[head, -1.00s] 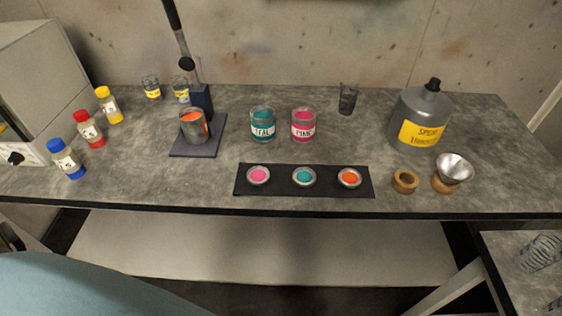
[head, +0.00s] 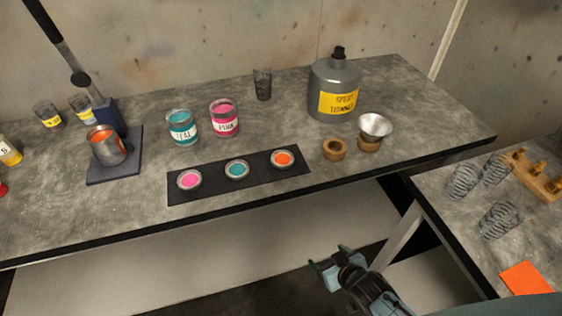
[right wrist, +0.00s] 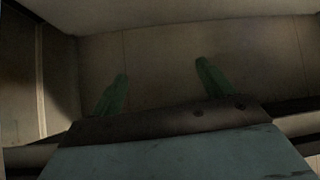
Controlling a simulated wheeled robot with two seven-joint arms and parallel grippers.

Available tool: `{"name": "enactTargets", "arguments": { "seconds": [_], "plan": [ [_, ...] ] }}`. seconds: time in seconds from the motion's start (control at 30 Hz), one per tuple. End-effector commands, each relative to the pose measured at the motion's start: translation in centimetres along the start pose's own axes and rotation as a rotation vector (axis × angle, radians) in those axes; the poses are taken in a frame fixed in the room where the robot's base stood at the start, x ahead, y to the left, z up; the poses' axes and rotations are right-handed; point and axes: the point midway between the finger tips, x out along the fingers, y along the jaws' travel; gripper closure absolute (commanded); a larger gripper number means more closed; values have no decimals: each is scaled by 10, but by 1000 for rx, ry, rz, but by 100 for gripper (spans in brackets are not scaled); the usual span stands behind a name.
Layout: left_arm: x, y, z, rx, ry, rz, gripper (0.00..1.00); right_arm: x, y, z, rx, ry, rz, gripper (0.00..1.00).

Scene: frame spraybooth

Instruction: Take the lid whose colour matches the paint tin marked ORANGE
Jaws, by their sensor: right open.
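Three lids lie in a row on a black mat (head: 213,188) near the front edge of the bench: a pink lid (head: 189,180), a teal lid (head: 237,169) and an orange lid (head: 283,158) at the right end. The TEAL tin (head: 183,127) and PINK tin (head: 224,118) stand behind the mat. My right gripper (head: 328,264) is open and empty, below and in front of the bench edge; its green fingers (right wrist: 158,88) stand apart in the right wrist view.
A side table holds patterned glasses (head: 463,181) and an orange sheet (head: 525,279). The bench edge lies between gripper and lids.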

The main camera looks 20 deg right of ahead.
Motion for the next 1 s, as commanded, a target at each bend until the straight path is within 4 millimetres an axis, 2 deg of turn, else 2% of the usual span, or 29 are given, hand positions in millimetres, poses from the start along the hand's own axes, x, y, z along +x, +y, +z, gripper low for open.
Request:
{"name": "enactTargets", "arguments": {
  "seconds": [0.03,0.1,0.2,0.33,0.47,0.57,1.0],
  "plan": [
    [4,-1,1,0,-1,-1,64,-6,0,-40,0,87,-6,20],
    [6,-1,2,0,-1,-1,64,-21,-2,-91,4,193,-17,20],
    [9,-1,3,1,-3,-2,64,-47,-7,-149,9,322,-34,20],
    [11,-1,5,1,-5,-2,64,-78,-12,-199,15,438,-55,20],
    [12,-1,6,0,-7,-2,64,-98,-16,-225,20,503,-68,20],
    [13,-1,7,0,-7,-2,64,-101,-17,-235,21,524,-72,20],
    [21,-1,8,-1,-9,-2,64,-41,-22,-271,22,526,-73,20]
  ]
}}
